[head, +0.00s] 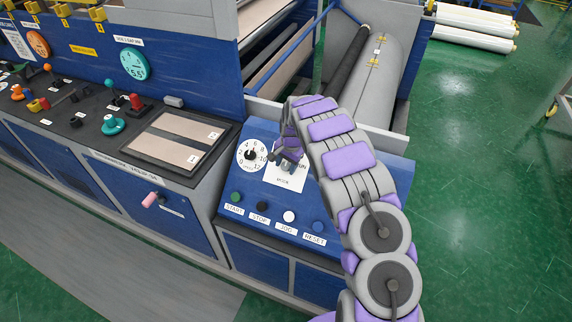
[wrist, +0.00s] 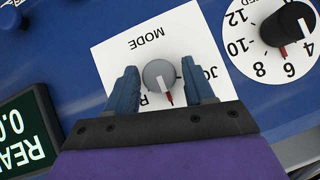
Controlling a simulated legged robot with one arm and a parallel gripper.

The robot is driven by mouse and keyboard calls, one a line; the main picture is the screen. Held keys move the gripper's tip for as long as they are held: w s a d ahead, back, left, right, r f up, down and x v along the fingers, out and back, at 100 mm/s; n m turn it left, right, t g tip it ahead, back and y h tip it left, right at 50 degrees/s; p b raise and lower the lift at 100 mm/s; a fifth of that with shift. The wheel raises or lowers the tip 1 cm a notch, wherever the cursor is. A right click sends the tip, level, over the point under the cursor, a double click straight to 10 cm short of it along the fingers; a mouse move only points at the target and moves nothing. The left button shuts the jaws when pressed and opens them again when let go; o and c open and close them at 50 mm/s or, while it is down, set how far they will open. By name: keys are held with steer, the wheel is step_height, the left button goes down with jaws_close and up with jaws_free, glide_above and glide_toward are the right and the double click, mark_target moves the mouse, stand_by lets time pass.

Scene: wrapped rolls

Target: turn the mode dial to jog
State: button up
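The mode dial (wrist: 158,74) is a grey round knob with a red-tipped pointer, on a white card (wrist: 112,55) marked MODE. In the wrist view, which sees the card upside down, the pointer aims down and slightly right. A partly hidden label starting "JO" lies right of the knob, and an "R" shows below it. My gripper (wrist: 160,82) is open, with one blue finger on each side of the knob and a visible gap at both. In the head view my gripper (head: 287,156) covers the dial; the card (head: 284,183) shows below it.
A numbered dial with a black knob (wrist: 288,25) sits close to the card; it also shows in the head view (head: 250,153). A dark digital display (wrist: 20,130) is on the card's other side. START, STOP, JOG and RESET buttons (head: 288,216) line the panel's lower part.

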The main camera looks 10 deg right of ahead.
steer(key=c, duration=0.8)
steer(key=shift+a+r+n, duration=0.1)
steer(key=shift+n, duration=0.2)
steer(key=shift+w+n+g+h+p, duration=0.15)
steer(key=shift+n+g+h+p, duration=0.25)
steer(key=shift+n, duration=0.1)
steer(key=n+g+h, duration=0.1)
steer(key=n+h, duration=0.1)
steer(key=n, duration=0.1)
steer(key=shift+a+p, duration=0.2)
steer(key=shift+p, duration=0.1)
steer(key=n+h, duration=0.2)
steer(key=n, duration=0.1)
steer(key=shift+a+g+h, duration=0.15)
steer(key=shift+g+h, duration=0.25)
steer(key=shift+n+h, duration=1.1)
steer(key=shift+n, duration=0.5)
